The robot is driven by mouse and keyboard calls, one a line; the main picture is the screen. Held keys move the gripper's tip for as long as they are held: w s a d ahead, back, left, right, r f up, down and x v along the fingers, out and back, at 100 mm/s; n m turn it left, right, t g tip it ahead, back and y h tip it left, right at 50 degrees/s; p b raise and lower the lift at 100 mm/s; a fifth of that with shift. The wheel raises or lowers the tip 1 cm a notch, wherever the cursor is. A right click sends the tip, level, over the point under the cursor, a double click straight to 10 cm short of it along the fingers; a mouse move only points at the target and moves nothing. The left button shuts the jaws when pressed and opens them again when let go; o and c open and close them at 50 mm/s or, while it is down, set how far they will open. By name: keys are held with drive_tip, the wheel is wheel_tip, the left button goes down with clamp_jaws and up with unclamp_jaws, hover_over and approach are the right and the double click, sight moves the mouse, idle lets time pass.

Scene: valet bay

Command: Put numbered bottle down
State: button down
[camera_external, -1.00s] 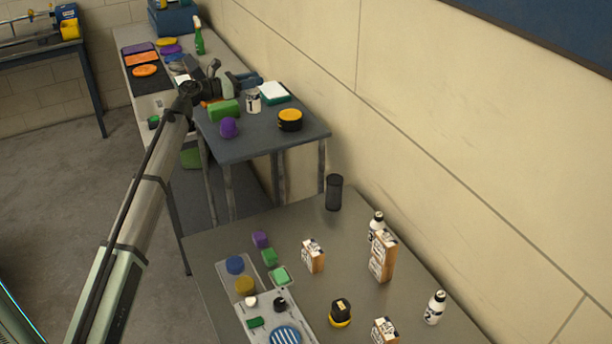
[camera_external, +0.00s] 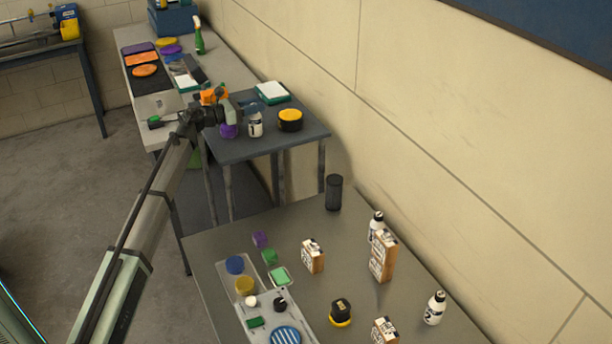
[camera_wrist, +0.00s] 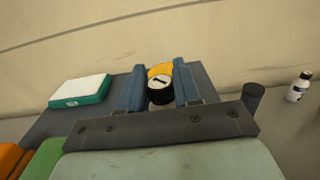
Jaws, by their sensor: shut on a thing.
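In the external view the bottle (camera_external: 255,125) is white with a black "1" and upright. It is at the small dark table (camera_external: 240,151), left of a yellow-topped black round item (camera_external: 290,120). I cannot tell if its base touches the tabletop. My gripper (camera_external: 250,108) is at the bottle's upper part, partly hidden by my wrist.
A purple rounded item (camera_external: 229,130) is close left of the bottle. A green-and-white block (camera_external: 272,92) lies behind it. The table's front right is clear. A black cylinder (camera_external: 334,192) and several bottles and boxes stand on the nearer table (camera_external: 300,215).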

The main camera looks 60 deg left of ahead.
drive_tip(key=c, duration=0.8)
unclamp_jaws()
drive_tip(key=shift+f, duration=0.1)
drive_tip(key=shift+s, duration=0.1)
drive_tip(key=s, duration=1.1)
drive_tip(key=shift+s, duration=0.4)
